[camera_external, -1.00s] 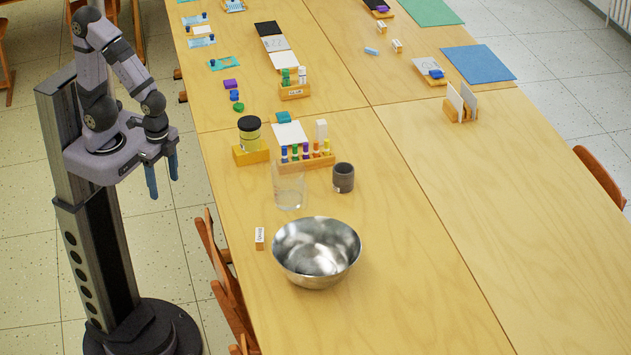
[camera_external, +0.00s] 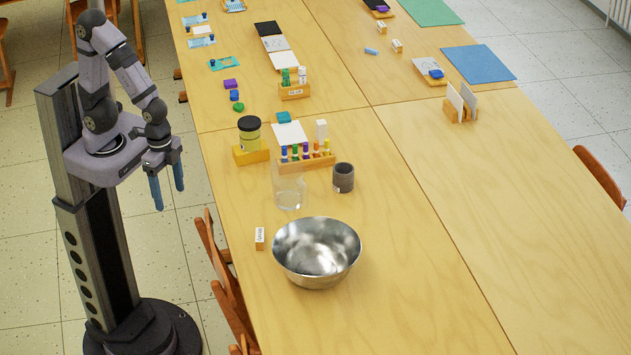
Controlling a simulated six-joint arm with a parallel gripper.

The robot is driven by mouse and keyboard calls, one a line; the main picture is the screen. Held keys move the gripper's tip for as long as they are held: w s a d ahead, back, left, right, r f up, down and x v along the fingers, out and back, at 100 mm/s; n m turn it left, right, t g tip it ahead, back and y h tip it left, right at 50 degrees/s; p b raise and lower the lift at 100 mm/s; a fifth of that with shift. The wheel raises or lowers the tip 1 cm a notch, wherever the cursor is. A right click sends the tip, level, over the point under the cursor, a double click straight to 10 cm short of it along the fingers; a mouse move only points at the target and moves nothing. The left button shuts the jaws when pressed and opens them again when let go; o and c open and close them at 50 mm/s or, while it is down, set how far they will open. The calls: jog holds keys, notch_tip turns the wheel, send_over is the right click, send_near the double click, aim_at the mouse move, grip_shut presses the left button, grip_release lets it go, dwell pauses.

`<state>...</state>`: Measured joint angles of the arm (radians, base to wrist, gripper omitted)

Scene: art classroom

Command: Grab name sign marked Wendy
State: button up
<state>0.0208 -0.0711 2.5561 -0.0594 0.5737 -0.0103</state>
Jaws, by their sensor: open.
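A small wooden name sign (camera_external: 260,238) with a white label stands at the table's left edge, left of the metal bowl. Its lettering is too small to read. Other small signs with white faces stand at the back, one (camera_external: 397,46) right of the middle seam and another (camera_external: 381,27) behind it. Their names cannot be read either. My gripper (camera_external: 168,196) has two blue fingers, apart and empty, pointing down. It hangs off the table's left side, up and left of the near sign, and touches nothing.
A steel bowl (camera_external: 317,252) stands right of the near sign. A chair (camera_external: 222,275) is against the left edge. The right half is mostly clear.

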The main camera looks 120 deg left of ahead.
jog(key=w+d+f+n+t+b, duration=0.2)
jog(key=w+f+t, duration=0.1)
jog(key=w+f, duration=0.4)
jog(key=n+t+y+b, duration=0.4)
jog(key=t+y+b, duration=0.1)
jog(key=t+y, duration=0.15)
send_near(258, 234)
jog(key=f, duration=0.1)
jog(key=w+f, duration=0.2)
jog(key=shift+w+d+f, duration=0.15)
jog(key=shift+d+f, duration=0.15)
jog(key=shift+d, duration=0.05)
jog(key=shift+a+r+t+y, duration=0.45)
jog(key=shift+a+t, duration=0.1)
jog(key=shift+a, duration=0.15)
jog(key=shift+a+r+p+x, duration=0.1)
jog(key=shift+p+x, duration=0.2)
jog(key=shift+x, duration=1.2)
jog(key=shift+a+r+p+x, duration=0.15)
jog(key=shift+p+x, duration=0.1)
jog(key=shift+x, duration=1.2)
jog(key=shift+w+a+f, duration=0.3)
jog(key=shift+w+f, duration=0.05)
jog(key=shift+w, duration=0.2)
